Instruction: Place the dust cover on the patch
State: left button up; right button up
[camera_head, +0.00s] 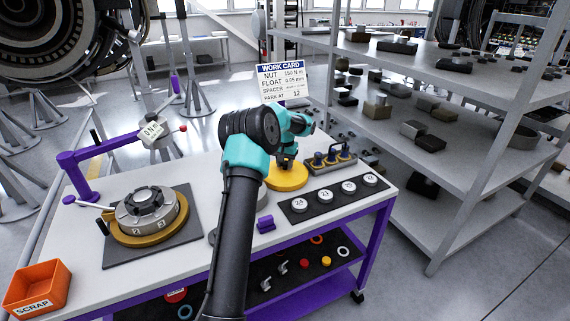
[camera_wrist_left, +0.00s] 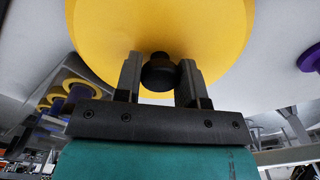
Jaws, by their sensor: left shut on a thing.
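The dust cover is a yellow disc (camera_head: 289,180) with a black knob, at the back of the white table, right of my left arm. My left gripper (camera_head: 286,162) is over its middle. In the left wrist view the two fingers (camera_wrist_left: 160,80) are shut on the black knob (camera_wrist_left: 159,72), and the yellow cover (camera_wrist_left: 160,25) fills the upper middle. I cannot tell whether the cover touches the table. A grey round patch (camera_head: 213,236) shows on the table at the left edge of my arm, mostly hidden behind it. My right gripper is not in view.
A turbine-like ring assembly (camera_head: 148,212) sits on a dark mat at left, beside a purple post arm (camera_head: 90,165). A dark strip with numbered white discs (camera_head: 335,198) and a tray of gold parts (camera_head: 330,160) are at right. A purple block (camera_head: 265,223) stands near the front edge.

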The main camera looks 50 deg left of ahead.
aim_at(285, 162)
pick_arm(q)
jog(key=shift+f, duration=0.1)
jog(key=o, duration=1)
jog(key=shift+c, duration=0.2)
notch_tip(285, 162, up, 12)
dwell(0.4)
